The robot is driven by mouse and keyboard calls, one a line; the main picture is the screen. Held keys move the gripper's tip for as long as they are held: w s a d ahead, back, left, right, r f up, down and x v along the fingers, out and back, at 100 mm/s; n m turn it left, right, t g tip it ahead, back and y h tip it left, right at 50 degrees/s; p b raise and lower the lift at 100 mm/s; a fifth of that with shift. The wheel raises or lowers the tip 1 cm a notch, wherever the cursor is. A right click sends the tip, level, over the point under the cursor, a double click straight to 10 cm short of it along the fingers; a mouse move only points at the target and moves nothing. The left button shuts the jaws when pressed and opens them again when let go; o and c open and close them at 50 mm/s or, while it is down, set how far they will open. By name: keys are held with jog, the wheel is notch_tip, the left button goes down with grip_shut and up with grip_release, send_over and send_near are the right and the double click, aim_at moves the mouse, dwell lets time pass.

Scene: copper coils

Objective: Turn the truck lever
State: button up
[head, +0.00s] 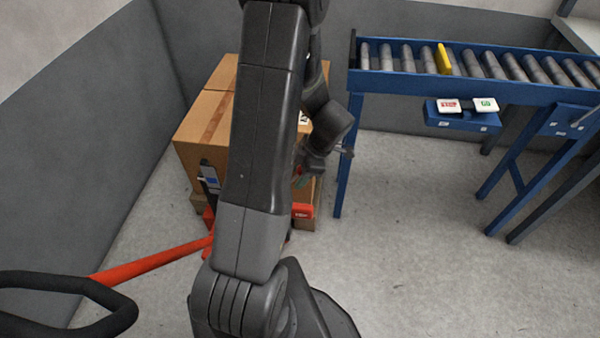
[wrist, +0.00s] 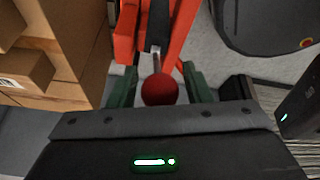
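The truck lever, a red ball knob (wrist: 160,90) on a thin metal rod, shows in the wrist view in front of the truck's red frame (wrist: 126,35). My gripper (wrist: 160,86) is open, with one green finger on each side of the knob and a visible gap to each. I cannot tell how deep the knob sits between the fingers. In the head view, my gripper (head: 302,177) is low beside the boxes, partly hidden behind my arm. The truck's red drawbar (head: 155,261) runs left to a black loop handle (head: 70,284). The lever cannot be made out there.
Cardboard boxes (head: 202,135) stand on the truck; they also show in the wrist view (wrist: 65,45). A blue roller conveyor (head: 420,85) with a yellow plate (head: 443,60) and a red and green button panel (head: 462,119) stands right. Grey walls close the left. Floor is clear at front right.

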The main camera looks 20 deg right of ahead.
grip_shut()
jog(key=shift+w+a+r+g+h, duration=0.35)
jog(key=shift+w+a+g+h, duration=0.1)
jog(key=shift+a+h, duration=0.25)
jog(key=shift+w+a+r+b, duration=0.15)
jog(key=shift+w+a+b, duration=0.2)
jog(key=shift+a+b, duration=0.25)
jog(key=shift+w+a+r+b, duration=0.15)
jog(key=shift+w+a+b, duration=0.2)
jog(key=shift+a+b, duration=0.25)
jog(key=shift+w+a+r+b, duration=0.15)
jog(key=shift+w+a+b, duration=0.2)
jog(key=shift+a+b, duration=0.25)
jog(key=shift+o, duration=1.3)
grip_release()
jog(key=p+v, duration=0.2)
jog(key=v, duration=1.1)
jog(key=shift+r+p, duration=0.35)
